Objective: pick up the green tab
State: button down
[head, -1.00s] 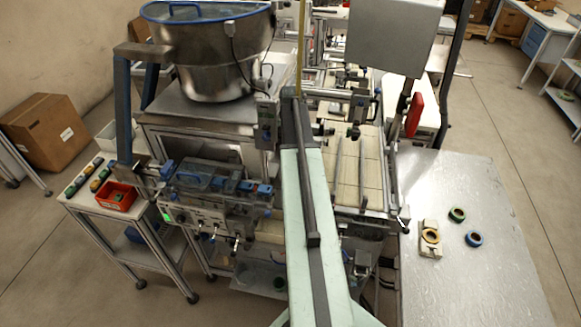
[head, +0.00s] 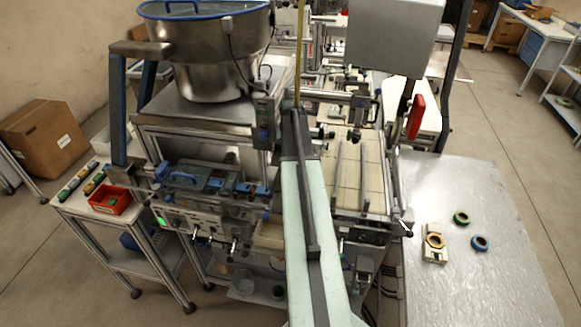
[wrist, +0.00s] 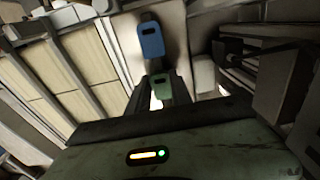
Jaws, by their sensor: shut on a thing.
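The tab's lower part is hidden between the fingers and behind my gripper's body. A blue tab (wrist: 151,40) with a similar dark slot shows just beyond it, apart from the fingers. In the head view my pale green arm runs up the middle, and I cannot make out the gripper or the green tab there.
A red bin (head: 110,201) sits on the small cart at left. A metal bowl (head: 205,50) stands behind the machine.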

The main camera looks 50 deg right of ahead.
jog(key=shift+r, duration=0.15)
notch_tip(320, 180, up, 18)
jog(key=p, duration=1.8)
jog(key=shift+f, duration=0.2)
